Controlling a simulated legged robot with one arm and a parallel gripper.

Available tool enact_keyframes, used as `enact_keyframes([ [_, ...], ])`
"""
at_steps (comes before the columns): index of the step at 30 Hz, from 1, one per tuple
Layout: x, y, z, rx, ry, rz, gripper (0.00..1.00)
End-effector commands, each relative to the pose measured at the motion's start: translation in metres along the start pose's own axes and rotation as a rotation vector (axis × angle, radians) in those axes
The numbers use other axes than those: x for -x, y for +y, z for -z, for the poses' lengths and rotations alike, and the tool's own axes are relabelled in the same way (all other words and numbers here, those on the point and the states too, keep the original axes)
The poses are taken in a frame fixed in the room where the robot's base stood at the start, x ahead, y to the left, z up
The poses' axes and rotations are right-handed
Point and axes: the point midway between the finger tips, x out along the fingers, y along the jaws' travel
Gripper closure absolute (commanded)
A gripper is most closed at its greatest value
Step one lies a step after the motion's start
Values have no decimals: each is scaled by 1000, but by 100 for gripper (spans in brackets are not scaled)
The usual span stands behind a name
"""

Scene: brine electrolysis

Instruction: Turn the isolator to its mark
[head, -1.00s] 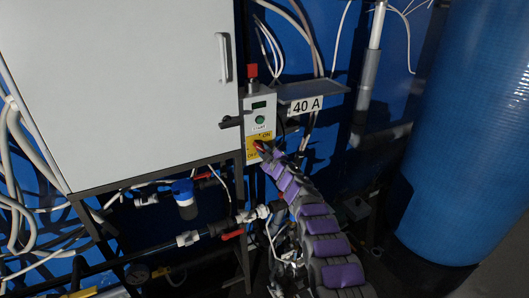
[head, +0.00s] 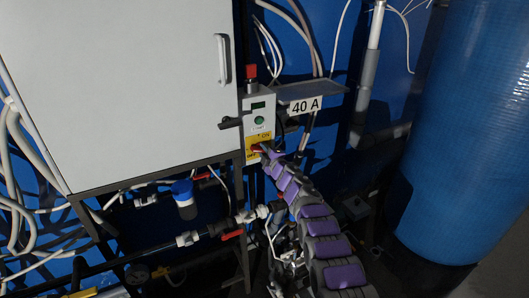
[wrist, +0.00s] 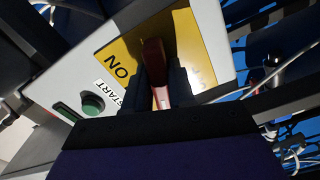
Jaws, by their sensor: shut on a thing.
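The isolator is a red handle (head: 255,148) on a yellow plate (head: 265,139) low on a grey control box (head: 257,96). My gripper (head: 262,150) is at the handle from the lower right. In the wrist view the dark jaws (wrist: 163,85) are shut on the red handle (wrist: 153,60), one on each side. ON shows on the yellow plate (wrist: 203,45) to the left of the handle there.
A green START button (head: 259,120) sits above the plate, and a red knob (head: 251,71) tops the box. A shelf labelled 40 A (head: 306,104) juts out at right. A large white cabinet (head: 120,90) stands left. Pipes (head: 190,238) run below. A blue tank (head: 470,140) stands far right.

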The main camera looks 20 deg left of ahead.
Motion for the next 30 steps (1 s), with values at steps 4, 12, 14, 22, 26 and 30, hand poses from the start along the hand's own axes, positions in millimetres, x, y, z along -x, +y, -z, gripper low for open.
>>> enact_keyframes([
  [4,-1,1,4,113,7,-2,100],
  [12,-1,0,5,266,8,-1,100],
  [14,-1,0,5,289,8,0,100],
  [22,-1,-1,5,340,7,2,100],
  [26,-1,-2,5,345,7,3,100],
  [30,-1,-2,5,345,7,3,100],
])
